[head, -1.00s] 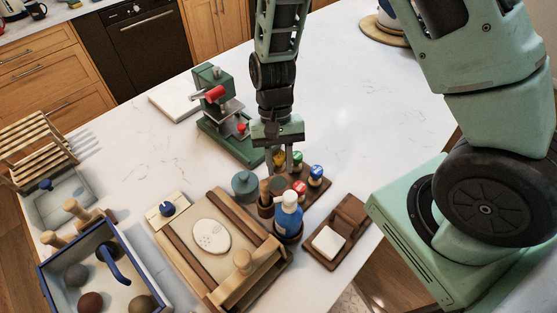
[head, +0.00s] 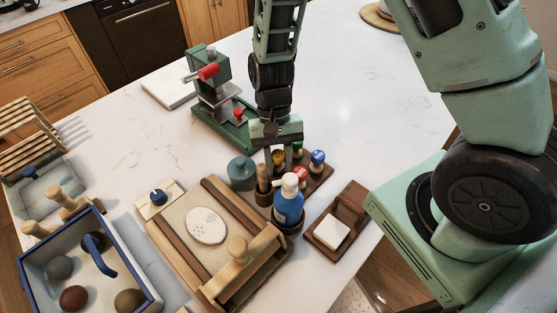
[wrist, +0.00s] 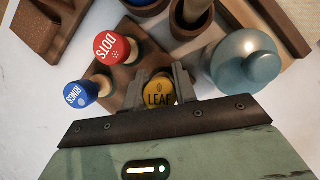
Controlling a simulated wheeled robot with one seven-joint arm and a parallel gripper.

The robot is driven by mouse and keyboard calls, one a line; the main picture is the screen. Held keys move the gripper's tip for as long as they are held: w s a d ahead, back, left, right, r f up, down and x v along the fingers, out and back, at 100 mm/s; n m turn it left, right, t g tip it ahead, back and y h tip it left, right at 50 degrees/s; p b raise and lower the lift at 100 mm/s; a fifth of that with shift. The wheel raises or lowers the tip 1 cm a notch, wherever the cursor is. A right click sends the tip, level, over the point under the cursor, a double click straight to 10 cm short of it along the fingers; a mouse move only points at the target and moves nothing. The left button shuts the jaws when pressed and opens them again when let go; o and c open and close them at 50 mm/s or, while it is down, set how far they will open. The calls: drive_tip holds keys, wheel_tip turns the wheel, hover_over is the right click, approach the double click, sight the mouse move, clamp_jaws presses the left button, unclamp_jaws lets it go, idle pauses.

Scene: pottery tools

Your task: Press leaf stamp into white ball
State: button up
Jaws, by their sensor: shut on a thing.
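My gripper (wrist: 160,92) is shut on the leaf stamp (wrist: 159,92), which has a yellow top marked LEAF. In the head view my gripper (head: 279,152) points down at the stamp rack, with the leaf stamp's yellow top (head: 278,158) at its fingertips. I cannot tell whether the stamp's foot is clear of the rack. No white ball shows. A flat white oval piece of clay (head: 206,226) with a few small dots lies on the wood-framed board (head: 176,238), left of and nearer than my gripper.
A red DOTS stamp (wrist: 111,47) and a blue RINGS stamp (wrist: 80,94) stand close by. A green press (head: 208,75) stands behind. A blue-rimmed tray (head: 37,290) holds several balls.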

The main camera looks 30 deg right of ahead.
drive_tip(key=shift+f, duration=0.25)
drive_tip(key=o, duration=1)
drive_tip(key=shift+o, duration=0.2)
